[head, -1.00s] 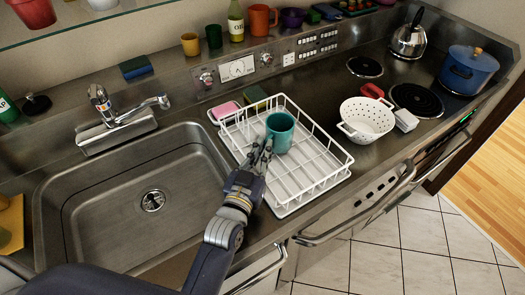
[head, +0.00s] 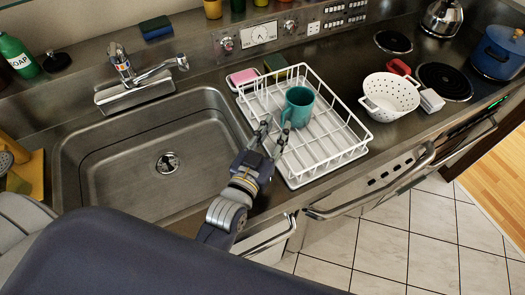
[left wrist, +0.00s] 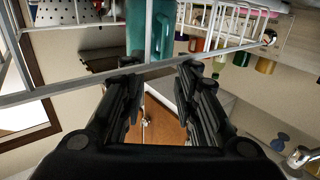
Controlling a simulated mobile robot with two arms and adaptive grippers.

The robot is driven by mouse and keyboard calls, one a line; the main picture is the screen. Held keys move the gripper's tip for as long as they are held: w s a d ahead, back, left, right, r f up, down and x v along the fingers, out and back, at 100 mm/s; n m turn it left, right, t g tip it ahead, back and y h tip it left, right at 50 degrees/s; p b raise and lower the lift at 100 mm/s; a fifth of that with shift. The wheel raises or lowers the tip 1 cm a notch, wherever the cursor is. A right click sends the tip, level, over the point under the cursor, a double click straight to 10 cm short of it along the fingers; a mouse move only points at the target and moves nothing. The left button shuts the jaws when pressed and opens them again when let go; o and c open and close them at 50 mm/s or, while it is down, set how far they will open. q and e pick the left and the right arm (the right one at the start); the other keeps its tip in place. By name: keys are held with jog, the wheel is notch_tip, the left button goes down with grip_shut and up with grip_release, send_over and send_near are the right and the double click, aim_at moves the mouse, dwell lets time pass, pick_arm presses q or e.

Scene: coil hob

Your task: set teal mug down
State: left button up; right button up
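The teal mug (head: 298,106) stands upright in the white dish rack (head: 352,152). My left gripper (head: 272,134) is at the rack's near left side, just short of the mug. Its fingers are spread with nothing between them. In the left wrist view the open fingers of the left gripper (left wrist: 160,85) show, with the mug (left wrist: 150,28) beyond the rack's wire rim (left wrist: 85,90). The gripper looks apart from the mug. My right gripper is not in view.
The sink (head: 130,170) lies left of the rack. A pink sponge (head: 244,77) is at the rack's back left corner. A white colander (head: 391,94) and coil burners (head: 445,81) are to the right. A blue pot (head: 497,55) stands at the far right.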

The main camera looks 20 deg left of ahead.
pick_arm(q)
jog(key=s, duration=0.4)
jog(key=s+a+b, duration=0.1)
jog(key=s, duration=0.2)
jog(key=shift+s, duration=0.1)
jog(key=shift+s+a+r, duration=0.1)
jog(key=shift+s+r, duration=0.1)
jog(key=shift+s, duration=0.25)
